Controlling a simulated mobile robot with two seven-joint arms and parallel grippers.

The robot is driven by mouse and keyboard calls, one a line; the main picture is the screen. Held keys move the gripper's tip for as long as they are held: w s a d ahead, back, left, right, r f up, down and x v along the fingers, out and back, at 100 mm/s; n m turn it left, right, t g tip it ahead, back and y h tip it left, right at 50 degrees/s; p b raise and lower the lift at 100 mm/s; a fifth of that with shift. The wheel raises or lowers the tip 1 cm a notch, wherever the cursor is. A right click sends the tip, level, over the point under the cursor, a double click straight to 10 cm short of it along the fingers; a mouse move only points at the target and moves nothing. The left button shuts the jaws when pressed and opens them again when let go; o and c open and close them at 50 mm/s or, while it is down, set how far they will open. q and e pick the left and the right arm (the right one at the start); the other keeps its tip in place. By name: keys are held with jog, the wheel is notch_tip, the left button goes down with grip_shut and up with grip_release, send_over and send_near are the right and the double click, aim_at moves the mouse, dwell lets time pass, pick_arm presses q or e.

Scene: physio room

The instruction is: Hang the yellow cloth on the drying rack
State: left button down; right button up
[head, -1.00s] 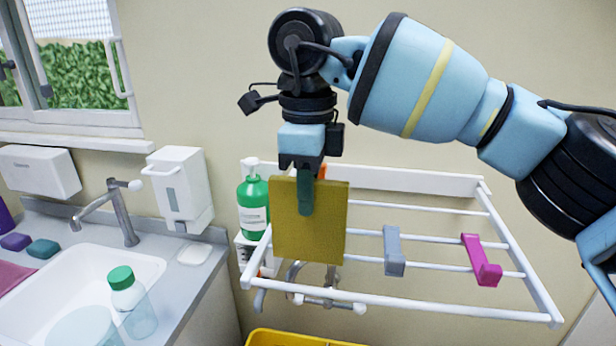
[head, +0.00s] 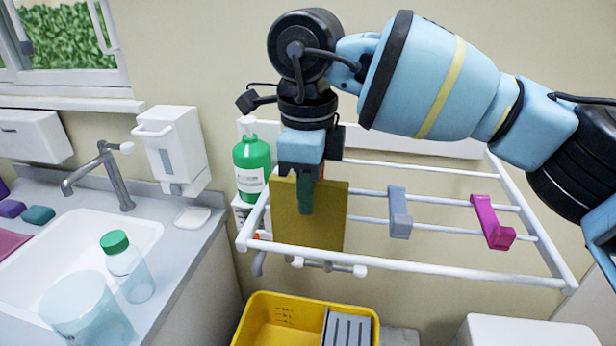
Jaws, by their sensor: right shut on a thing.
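The yellow cloth (head: 325,225) hangs as a flat, upright square from my right gripper (head: 305,192), which is shut on its upper edge. The white drying rack (head: 430,268) is fixed to the wall and juts out with several bars. The cloth is over the left part of the rack and covers parts of the inner bars there. Its lower edge shows at the front bar; I cannot tell if they touch. My left gripper is not in view.
A grey clip (head: 399,213) and a magenta clip (head: 491,222) sit on the rack bars right of the cloth. A green bottle (head: 251,160) stands behind the rack's left end. A yellow bucket (head: 262,310) is below. The sink (head: 75,255) is at left.

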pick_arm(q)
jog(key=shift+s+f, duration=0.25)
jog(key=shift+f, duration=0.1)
pick_arm(e)
jog(key=shift+f, duration=2.25)
jog(key=o, duration=0.9)
jog(key=shift+c, duration=0.2)
jog(key=shift+r+p, duration=0.55)
jog(key=shift+r, duration=1.75)
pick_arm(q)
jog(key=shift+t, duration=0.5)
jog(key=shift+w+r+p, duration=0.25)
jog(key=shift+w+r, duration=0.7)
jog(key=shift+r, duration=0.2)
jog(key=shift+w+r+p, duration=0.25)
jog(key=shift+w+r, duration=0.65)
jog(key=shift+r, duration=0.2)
pick_arm(e)
jog(key=shift+r, duration=2.25)
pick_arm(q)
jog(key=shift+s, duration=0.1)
pick_arm(e)
jog(key=shift+f, duration=0.1)
